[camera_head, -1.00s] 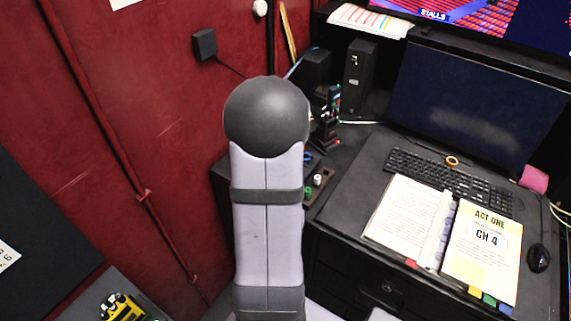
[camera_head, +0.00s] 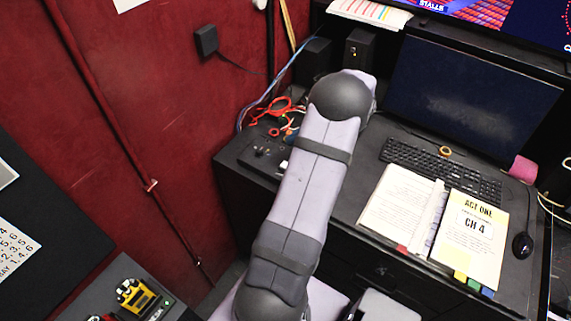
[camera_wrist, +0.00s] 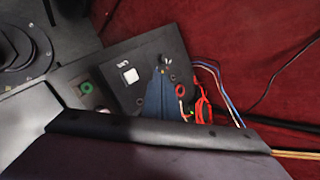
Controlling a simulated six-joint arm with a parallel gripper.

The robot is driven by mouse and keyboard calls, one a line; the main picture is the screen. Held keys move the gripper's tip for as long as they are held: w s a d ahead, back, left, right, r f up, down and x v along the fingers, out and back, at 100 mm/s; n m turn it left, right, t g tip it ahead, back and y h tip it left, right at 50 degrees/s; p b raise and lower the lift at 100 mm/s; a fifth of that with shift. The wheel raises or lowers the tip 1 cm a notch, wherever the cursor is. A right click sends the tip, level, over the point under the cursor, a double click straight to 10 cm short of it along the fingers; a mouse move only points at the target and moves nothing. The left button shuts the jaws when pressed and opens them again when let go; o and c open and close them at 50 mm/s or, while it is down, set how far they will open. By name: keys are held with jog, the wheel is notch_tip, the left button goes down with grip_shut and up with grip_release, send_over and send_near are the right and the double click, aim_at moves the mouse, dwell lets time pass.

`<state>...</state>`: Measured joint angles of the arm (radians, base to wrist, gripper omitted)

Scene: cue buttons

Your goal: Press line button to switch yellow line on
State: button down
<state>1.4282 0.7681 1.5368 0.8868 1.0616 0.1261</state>
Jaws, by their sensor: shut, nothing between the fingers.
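The line button is a white square button (camera_wrist: 130,75) on a dark panel (camera_wrist: 115,98) in the wrist view, with a small white label beside it. In the head view a white patch (camera_head: 284,165), likely the same button, shows beside my arm. My gripper (camera_wrist: 162,70) shows in the wrist view as a dark, shut, tapered pair of fingers. Its tip appears over the panel, to the right of the white button and apart from it in the picture; its height above the panel is unclear. In the head view my arm hides the gripper. I cannot tell whether a yellow line is lit.
Small knobs (camera_head: 262,152) and red and blue cables (camera_head: 275,112) lie by the red wall. A green-ringed button (camera_wrist: 87,88) is left of the white button. A keyboard (camera_head: 440,170), monitor (camera_head: 475,90) and open script (camera_head: 470,240) lie to the right.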

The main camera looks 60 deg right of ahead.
jog(key=shift+w+a+r+m+t+y, duration=0.3)
jog(key=shift+w+a+r+m, duration=0.15)
jog(key=shift+a+r, duration=0.1)
jog(key=shift+f, duration=0.15)
jog(key=shift+f+b, duration=3.05)
jog(key=shift+f, duration=1.3)
jog(key=shift+f, duration=0.15)
jog(key=shift+f+b, duration=0.3)
jog(key=shift+b, duration=0.1)
